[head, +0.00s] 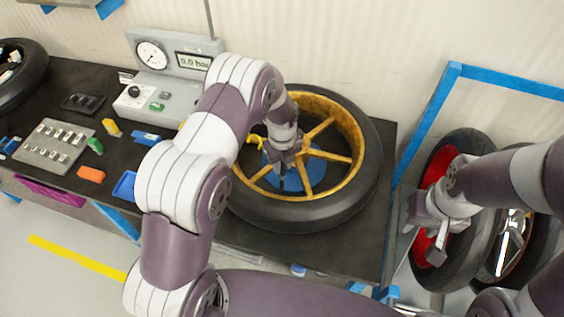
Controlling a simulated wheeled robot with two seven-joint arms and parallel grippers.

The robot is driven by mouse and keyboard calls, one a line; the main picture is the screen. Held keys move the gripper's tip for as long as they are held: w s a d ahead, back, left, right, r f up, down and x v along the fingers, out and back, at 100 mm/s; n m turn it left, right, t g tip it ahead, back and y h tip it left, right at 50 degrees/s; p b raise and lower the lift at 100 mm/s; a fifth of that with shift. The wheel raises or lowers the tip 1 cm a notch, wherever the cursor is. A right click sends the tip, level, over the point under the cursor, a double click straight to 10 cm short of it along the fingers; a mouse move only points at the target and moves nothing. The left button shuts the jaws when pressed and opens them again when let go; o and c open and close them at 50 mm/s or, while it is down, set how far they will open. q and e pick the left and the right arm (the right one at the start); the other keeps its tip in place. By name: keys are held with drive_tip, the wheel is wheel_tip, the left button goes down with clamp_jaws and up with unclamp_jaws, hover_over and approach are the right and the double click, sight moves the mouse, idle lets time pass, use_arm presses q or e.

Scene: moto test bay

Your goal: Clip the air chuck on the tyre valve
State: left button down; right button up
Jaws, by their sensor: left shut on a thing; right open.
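A wheel with a black tyre (340,211) and a yellow spoked rim (352,125) lies flat on the dark bench. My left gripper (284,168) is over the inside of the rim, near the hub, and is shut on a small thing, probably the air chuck. The fingers and arm hide most of that thing. A short yellow piece (258,141), perhaps hose, shows beside the wrist. I cannot make out the tyre valve. My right gripper (428,229) is open, off the bench's right end, in front of the stored wheels.
A gauge unit (192,62) reading 0.0 bar stands behind a control box (158,101). A metal plate with several sockets (54,146) and small coloured parts lie on the left bench. A blue-framed rack (430,115) with wheels stands at right.

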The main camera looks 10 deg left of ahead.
sight(282, 163)
use_arm(q)
drive_tip(key=shift+f+b, duration=0.35)
drive_tip(key=shift+f, duration=0.15)
idle(1.0)
idle(0.5)
drive_tip(key=shift+c, duration=2.3)
unclamp_jaws()
drive_tip(key=shift+r, duration=0.1)
drive_tip(key=shift+r+p, duration=2.5)
drive_tip(key=shift+r, duration=0.95)
